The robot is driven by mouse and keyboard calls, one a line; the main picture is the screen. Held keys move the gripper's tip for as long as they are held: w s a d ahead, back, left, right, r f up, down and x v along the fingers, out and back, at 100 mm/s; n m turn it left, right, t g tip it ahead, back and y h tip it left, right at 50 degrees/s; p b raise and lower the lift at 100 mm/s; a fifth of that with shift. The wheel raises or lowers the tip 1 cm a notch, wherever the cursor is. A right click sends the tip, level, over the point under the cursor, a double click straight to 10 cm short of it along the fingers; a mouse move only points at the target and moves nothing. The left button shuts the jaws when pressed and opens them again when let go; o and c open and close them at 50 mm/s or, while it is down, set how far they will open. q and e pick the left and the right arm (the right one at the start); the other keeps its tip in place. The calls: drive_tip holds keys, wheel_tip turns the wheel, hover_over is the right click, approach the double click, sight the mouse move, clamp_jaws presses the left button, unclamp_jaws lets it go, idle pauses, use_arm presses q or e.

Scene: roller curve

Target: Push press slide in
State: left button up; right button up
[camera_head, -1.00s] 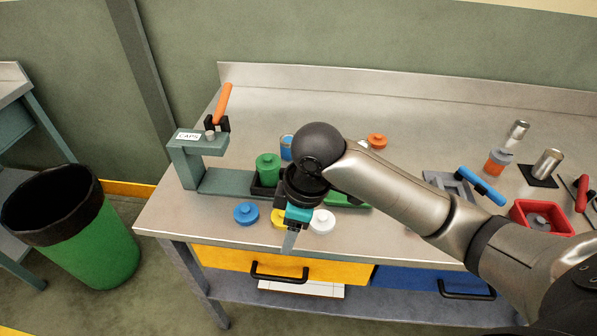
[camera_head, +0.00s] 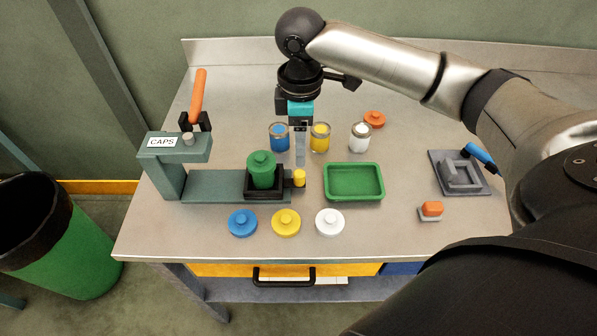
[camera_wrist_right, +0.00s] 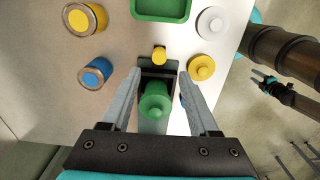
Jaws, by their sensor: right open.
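The press (camera_head: 172,172) stands at the left of the bench, grey-green with a "CAPS" label and a raised orange lever (camera_head: 198,96). Its slide (camera_head: 264,194), a black holder with a yellow knob (camera_head: 299,178), sits out at the right end of the rail, clear of the press head. A green capped jar (camera_head: 262,168) stands upright in it. My right gripper (camera_head: 300,157) is open and empty above and behind the slide. In the right wrist view its fingers (camera_wrist_right: 160,73) appear either side of the holder; contact cannot be told. My left gripper (camera_wrist_right: 266,82) seems to show small there.
A green tray (camera_head: 354,195) lies right of the knob. Blue (camera_head: 279,138), yellow (camera_head: 320,138) and white (camera_head: 360,137) jars stand behind. Blue (camera_head: 243,223), yellow (camera_head: 286,223) and white (camera_head: 330,222) caps lie in front. A grey fixture (camera_head: 458,176) is at right.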

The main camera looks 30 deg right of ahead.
sight(299, 173)
wheel_tip(299, 173, down, 8)
drive_tip(key=shift+f+b, duration=0.1)
drive_tip(key=shift+b, duration=0.6)
drive_tip(key=shift+f, duration=0.55)
use_arm(q)
drive_tip(key=shift+w+d+f, duration=0.1)
drive_tip(key=shift+w+f, duration=0.75)
drive_tip(key=shift+w, duration=0.25)
drive_tip(key=shift+s, duration=0.15)
use_arm(e)
drive_tip(key=shift+c, duration=0.3)
drive_tip(key=shift+c, duration=0.9)
use_arm(q)
drive_tip(key=shift+s, duration=0.15)
use_arm(e)
clamp_jaws()
